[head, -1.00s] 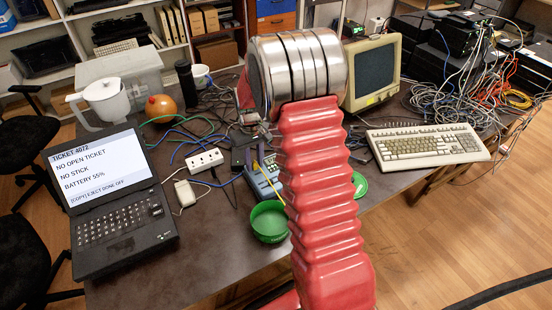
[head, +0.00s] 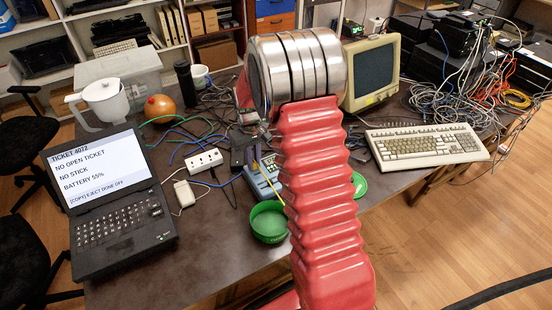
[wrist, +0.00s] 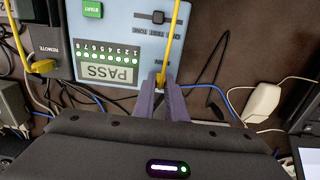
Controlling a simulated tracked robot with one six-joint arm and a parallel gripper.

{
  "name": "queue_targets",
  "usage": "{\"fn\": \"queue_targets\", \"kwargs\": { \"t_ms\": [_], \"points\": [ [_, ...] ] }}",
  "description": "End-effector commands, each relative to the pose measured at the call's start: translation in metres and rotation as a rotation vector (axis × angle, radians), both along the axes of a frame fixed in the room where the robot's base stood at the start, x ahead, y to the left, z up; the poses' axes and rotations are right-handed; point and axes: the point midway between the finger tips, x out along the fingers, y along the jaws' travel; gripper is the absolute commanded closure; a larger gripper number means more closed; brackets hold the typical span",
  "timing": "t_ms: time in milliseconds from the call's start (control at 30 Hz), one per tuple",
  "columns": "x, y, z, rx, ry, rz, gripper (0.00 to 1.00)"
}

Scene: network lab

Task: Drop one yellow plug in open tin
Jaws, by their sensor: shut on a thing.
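My gripper (wrist: 160,103) is shut on a yellow plug (wrist: 160,80) at the lower edge of the blue cable tester (wrist: 118,50). A yellow cable runs up from the plug across the tester. I cannot tell whether the plug is still seated. A second yellow plug (wrist: 42,66) sits at the dark remote unit (wrist: 48,45). The tester reads PASS with its row of lights lit. In the head view, the open green tin (head: 268,224) stands in front of the tester (head: 264,182); my arm partly hides both.
A green lid (head: 359,185) lies right of my arm. A laptop (head: 105,190), white power strip (head: 203,160) and white adapter (head: 184,193) are on the left. A keyboard (head: 425,144) and tangled cables (head: 455,100) are on the right. Bare table shows left of the tin.

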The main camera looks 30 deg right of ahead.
Motion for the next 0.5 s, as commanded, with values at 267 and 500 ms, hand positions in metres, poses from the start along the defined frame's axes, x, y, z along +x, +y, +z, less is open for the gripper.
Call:
{"fn": "queue_targets", "kwargs": {
  "t_ms": [267, 500],
  "points": [
    [0.0, 0.0, 0.005, 0.0, 0.0, 0.0, 1.0],
    [0.0, 0.0, 0.012, 0.0, -0.001, 0.0, 1.0]
  ]
}}
